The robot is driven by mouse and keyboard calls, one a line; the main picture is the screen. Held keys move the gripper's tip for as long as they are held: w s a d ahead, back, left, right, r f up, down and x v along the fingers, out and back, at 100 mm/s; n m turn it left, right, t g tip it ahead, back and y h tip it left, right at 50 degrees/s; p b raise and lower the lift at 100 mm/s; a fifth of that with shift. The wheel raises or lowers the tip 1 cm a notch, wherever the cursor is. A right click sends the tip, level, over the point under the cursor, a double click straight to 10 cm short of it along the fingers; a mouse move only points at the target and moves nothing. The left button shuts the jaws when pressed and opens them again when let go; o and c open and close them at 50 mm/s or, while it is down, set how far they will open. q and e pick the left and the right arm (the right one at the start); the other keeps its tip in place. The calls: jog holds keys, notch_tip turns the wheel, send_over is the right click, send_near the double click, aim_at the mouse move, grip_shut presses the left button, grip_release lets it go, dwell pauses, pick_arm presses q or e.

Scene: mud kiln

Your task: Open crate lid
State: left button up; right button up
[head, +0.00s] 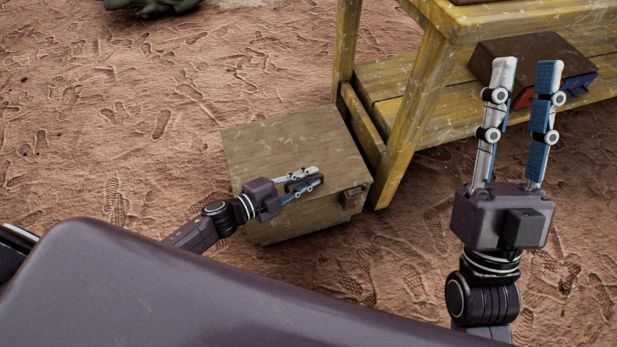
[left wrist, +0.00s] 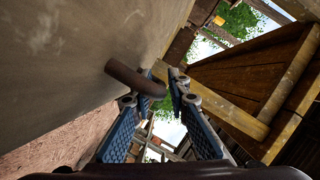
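The wooden crate (head: 285,140) stands on the ground with its flat lid lying closed on top. A small latch-like piece (head: 353,197) is on its front right edge. My left gripper (head: 318,177) is just above the lid, fingers pointing right. In the left wrist view a brown rod-shaped handle (left wrist: 130,76) sticks out from the crate's grey-brown surface (left wrist: 65,60). Its free end lies between or just before the open fingertips (left wrist: 164,78); contact cannot be told. My right gripper (head: 529,66) is open and empty, raised at the right, away from the crate.
A yellowish wooden table (head: 425,85) stands close behind and right of the crate, its leg almost against it. A dark box (head: 530,50) lies on its lower shelf. Open reddish ground (head: 100,130) is clear to the left.

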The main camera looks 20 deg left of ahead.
pick_arm(q)
grip_shut()
dwell(0.4)
